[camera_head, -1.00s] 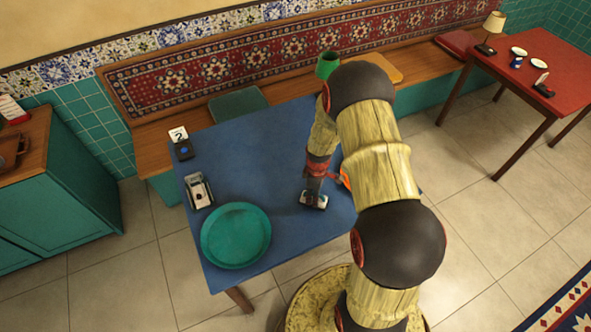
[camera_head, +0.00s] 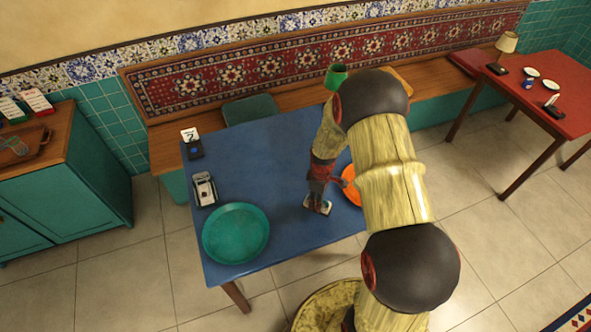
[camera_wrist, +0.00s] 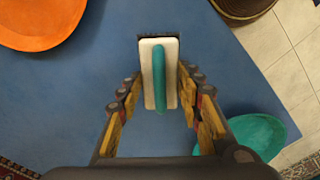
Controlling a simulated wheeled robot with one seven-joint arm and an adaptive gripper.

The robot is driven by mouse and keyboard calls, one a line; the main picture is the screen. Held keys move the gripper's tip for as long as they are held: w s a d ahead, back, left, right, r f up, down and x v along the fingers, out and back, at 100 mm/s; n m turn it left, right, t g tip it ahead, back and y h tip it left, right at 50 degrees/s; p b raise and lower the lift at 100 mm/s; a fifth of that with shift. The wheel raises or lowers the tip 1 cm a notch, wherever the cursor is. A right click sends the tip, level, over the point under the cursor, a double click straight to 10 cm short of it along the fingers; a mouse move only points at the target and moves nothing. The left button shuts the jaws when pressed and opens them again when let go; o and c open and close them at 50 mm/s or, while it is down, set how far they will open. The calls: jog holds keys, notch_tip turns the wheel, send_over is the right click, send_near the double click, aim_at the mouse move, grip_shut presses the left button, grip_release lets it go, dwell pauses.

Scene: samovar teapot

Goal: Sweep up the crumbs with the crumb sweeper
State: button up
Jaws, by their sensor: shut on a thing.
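The crumb sweeper (camera_wrist: 146,78), a white block with a teal handle, is between the fingers of my gripper (camera_wrist: 160,88) in the wrist view. The gripper is shut on it. In the head view the sweeper (camera_head: 324,209) shows as a small pale piece below my gripper (camera_head: 317,203), low over or on the blue table (camera_head: 262,160); I cannot tell if it touches. I cannot make out any crumbs in either view.
A teal round tray (camera_head: 235,232) lies at the table's front left. A silver-and-black object (camera_head: 204,189) and a number stand (camera_head: 193,144) are at the left edge. An orange plate (camera_head: 352,188) lies right of my gripper, partly behind my arm. A green cup (camera_head: 336,77) is at the back.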

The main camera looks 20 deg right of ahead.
jog(key=shift+r+p, duration=0.55)
jog(key=shift+r, duration=0.7)
